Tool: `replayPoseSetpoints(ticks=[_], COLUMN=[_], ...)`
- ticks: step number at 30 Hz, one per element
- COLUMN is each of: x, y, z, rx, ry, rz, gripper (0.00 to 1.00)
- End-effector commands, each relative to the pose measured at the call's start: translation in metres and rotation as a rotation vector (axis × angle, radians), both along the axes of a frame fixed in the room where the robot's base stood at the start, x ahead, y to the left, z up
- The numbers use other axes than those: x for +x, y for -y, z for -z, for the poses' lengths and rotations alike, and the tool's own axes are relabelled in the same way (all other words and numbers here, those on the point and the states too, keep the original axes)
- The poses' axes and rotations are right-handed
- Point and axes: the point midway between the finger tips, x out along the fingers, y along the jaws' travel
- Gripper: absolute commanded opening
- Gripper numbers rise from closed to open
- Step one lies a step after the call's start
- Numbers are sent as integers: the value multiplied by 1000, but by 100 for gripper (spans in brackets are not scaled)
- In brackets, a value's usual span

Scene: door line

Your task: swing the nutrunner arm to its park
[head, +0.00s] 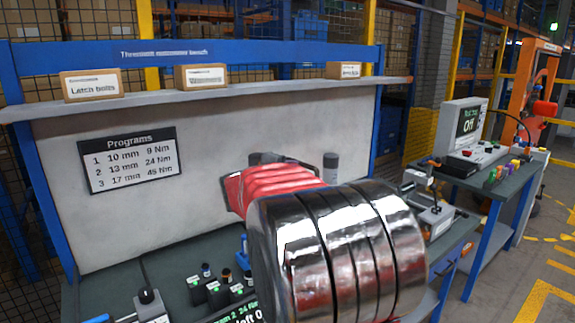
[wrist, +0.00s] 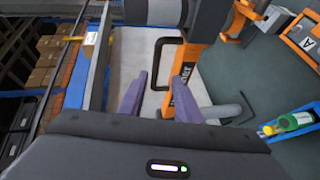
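In the wrist view, my gripper (wrist: 161,78) has its two purple fingers spread apart, with nothing held between them. A black loop handle (wrist: 166,40) shows just beyond the fingertips. It appears joined to an orange part (wrist: 188,108) with dark lettering, beside the right finger; this may be the nutrunner arm, but I cannot tell for sure. A grey cylinder (wrist: 222,110) runs right from the orange part. Whether the fingers touch the handle is unclear. In the head view, my red and silver arm covers the middle of the bench and hides most of this. No park is clearly identifiable.
The bench's back panel (head: 230,135) carries a Programs sign (head: 128,160). A shelf (head: 140,98) above holds labelled boxes. Small dark units (head: 217,290) stand on the bench. A tester reading "Off" (head: 468,120) stands on a side table at right. Clear floor lies at far right.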

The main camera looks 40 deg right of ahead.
Motion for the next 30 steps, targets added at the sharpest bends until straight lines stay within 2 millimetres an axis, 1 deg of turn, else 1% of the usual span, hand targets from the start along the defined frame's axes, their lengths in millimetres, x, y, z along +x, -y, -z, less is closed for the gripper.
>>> replayPoseSetpoints(ticks=[1,3,14,19,23,30], x=[4,8,9,12,16,28], y=[6,10,11,17,29,61], z=[0,-1,-2,0,3,9], rx=[-17,-32,-37,-37,-37,-36], ry=[-7,-10,-12,-12,-14,-13], rz=[-4,-8,-11,-11,-9,-8], gripper=[31,31,31,31,31,31])
